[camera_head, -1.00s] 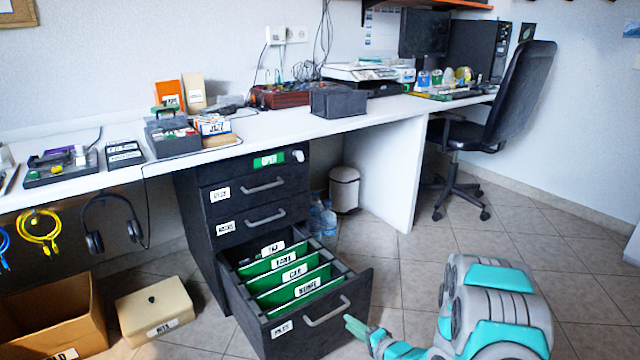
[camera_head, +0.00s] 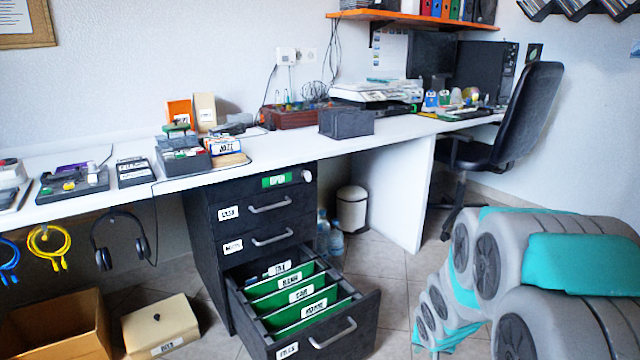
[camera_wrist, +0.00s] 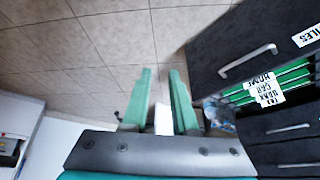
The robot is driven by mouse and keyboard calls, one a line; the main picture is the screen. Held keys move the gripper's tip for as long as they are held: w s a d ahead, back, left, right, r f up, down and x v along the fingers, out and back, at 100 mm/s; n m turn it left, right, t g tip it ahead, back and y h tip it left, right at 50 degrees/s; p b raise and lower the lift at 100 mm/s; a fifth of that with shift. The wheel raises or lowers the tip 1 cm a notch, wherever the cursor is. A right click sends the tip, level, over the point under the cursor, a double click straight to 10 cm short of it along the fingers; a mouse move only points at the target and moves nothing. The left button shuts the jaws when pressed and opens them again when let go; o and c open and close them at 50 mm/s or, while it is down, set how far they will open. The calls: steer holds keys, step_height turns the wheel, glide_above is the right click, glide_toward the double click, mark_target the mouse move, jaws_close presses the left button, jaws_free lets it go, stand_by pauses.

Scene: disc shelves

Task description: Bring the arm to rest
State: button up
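My gripper (camera_wrist: 161,90) shows in the wrist view as two teal fingers standing apart, with tiled floor between their tips. A small white shape shows low between the fingers; I cannot tell what it is, and nothing looks gripped. In the head view my grey and teal arm fills the lower right, in front of the desk's right end, and its fingers cannot be made out. The open bottom drawer (camera_head: 367,322) with green file dividers is left of the arm. In the wrist view the drawer (camera_wrist: 235,48) lies right of the fingers, apart from them.
The black cabinet (camera_head: 225,262) stands under the white desk (camera_head: 285,150). A black office chair (camera_head: 535,110) is behind my arm. A white bin (camera_head: 352,212) stands under the desk. A cardboard box (camera_head: 60,330) and a cream box (camera_head: 160,325) sit on the floor at left.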

steer(key=s+a+r+n+g, duration=0.1)
steer(key=s+a+r+g, duration=0.1)
steer(key=s, duration=0.8)
steer(key=s+a+r+n+g+y, duration=0.1)
steer(key=s+a+r+g, duration=0.1)
steer(key=s+r, duration=0.4)
steer(key=s+a+r+n+g, duration=0.2)
steer(key=s+a+r, duration=0.2)
steer(key=s, duration=1.1)
steer(key=shift+s+a+g, duration=0.3)
steer(key=shift+s+g, duration=0.1)
